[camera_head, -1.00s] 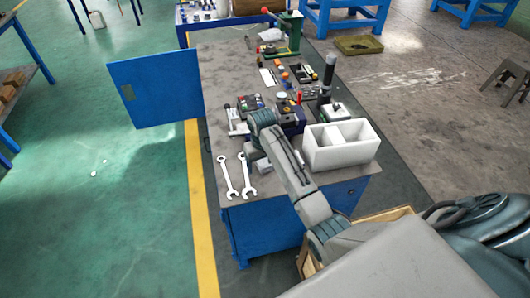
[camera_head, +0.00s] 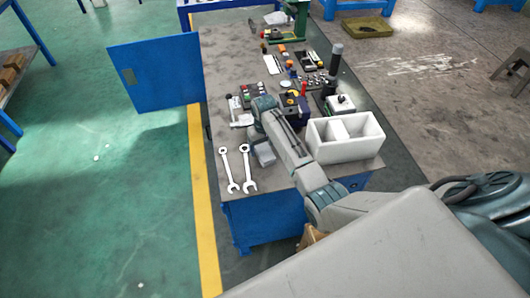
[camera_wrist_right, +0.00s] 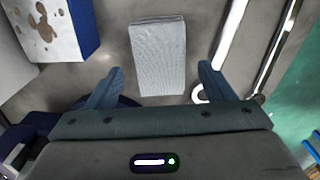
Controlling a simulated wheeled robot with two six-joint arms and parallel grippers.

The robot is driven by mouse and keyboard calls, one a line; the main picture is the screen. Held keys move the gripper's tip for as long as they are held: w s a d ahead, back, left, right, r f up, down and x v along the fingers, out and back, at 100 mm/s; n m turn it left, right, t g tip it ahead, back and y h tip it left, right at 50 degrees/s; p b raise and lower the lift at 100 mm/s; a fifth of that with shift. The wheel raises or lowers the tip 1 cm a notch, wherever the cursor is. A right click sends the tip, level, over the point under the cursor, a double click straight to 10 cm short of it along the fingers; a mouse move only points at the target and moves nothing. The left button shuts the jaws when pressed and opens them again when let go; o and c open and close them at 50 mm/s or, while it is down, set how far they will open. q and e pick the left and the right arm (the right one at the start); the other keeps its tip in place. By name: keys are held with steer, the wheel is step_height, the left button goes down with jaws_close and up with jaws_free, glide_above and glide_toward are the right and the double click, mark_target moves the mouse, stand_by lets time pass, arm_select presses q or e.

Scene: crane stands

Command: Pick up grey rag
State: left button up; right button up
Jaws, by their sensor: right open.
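The grey rag (camera_wrist_right: 158,57) is a pale grey folded rectangle lying flat on the grey workbench top. In the head view the rag (camera_head: 265,153) lies just right of the two wrenches, partly beside my right forearm. My right gripper (camera_wrist_right: 160,80) is open and empty in the wrist view. Its two fingers are spread wider than the rag, one toward each side of its near part, and the rag extends ahead between them. I cannot tell the height above the bench. In the head view my right wrist hides the fingers. My left gripper is not in view.
Two wrenches (camera_head: 238,170) lie left of the rag near the bench edge. A white divided bin (camera_head: 345,152) stands to the right. Blocks and small tools (camera_head: 290,85) crowd the bench behind. A blue cabinet door (camera_head: 155,78) stands open at the left.

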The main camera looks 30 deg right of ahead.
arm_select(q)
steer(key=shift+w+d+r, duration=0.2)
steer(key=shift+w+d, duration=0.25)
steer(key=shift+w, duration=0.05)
arm_select(e)
steer(key=shift+f, duration=1.05)
steer(key=c, duration=1)
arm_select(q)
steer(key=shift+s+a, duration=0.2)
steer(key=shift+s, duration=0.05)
arm_select(e)
steer(key=shift+c, duration=0.2)
steer(key=shift+r, duration=0.1)
